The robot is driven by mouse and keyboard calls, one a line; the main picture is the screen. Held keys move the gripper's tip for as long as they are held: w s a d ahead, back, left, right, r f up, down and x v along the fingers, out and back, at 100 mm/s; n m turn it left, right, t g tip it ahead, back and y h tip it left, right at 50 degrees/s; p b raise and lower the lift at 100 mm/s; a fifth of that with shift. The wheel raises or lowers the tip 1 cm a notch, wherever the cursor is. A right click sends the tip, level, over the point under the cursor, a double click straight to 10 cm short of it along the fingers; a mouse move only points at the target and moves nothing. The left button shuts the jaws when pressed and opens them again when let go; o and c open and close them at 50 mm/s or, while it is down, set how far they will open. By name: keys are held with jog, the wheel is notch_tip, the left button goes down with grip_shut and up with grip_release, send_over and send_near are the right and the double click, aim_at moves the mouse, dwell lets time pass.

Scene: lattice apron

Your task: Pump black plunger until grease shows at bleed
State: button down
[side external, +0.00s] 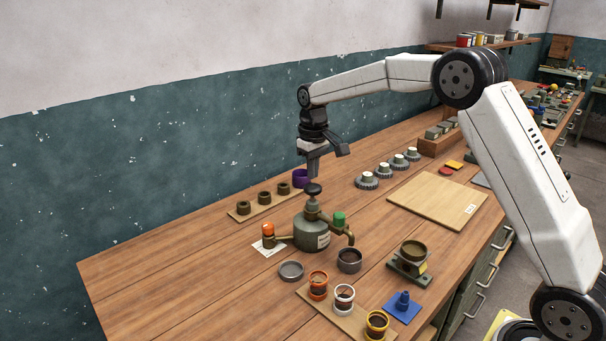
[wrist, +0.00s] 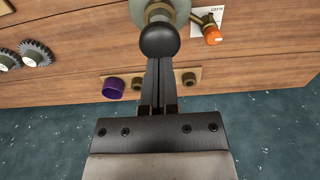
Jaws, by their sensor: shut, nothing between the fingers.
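The black plunger (side external: 313,189) is a round knob on top of a grey-green grease pot (side external: 311,232). It also shows in the wrist view (wrist: 160,40). My gripper (side external: 313,176) is shut and empty, pointing down just above the plunger knob. In the wrist view its closed fingertips (wrist: 160,64) end at the knob's edge; I cannot tell if they touch. The pot has a brass side arm with an orange cap (side external: 268,229) and a curved brass spout (side external: 350,239) beside a green cap (side external: 339,218). I cannot tell which is the bleed; no grease is visible at the spout.
A grey cup (side external: 349,260) stands below the spout, with a shallow dish (side external: 291,270) nearby. Several ringed jars stand on a front board (side external: 345,324). A purple ring (side external: 301,177) and brown bushings sit behind. A bare wooden board (side external: 437,199) lies right.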

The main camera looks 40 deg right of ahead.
aim_at(313, 186)
jog(key=shift+f, duration=2.1)
jog(key=shift+r, duration=2.1)
jog(key=shift+f, duration=2.3)
jog(key=shift+r, duration=2.3)
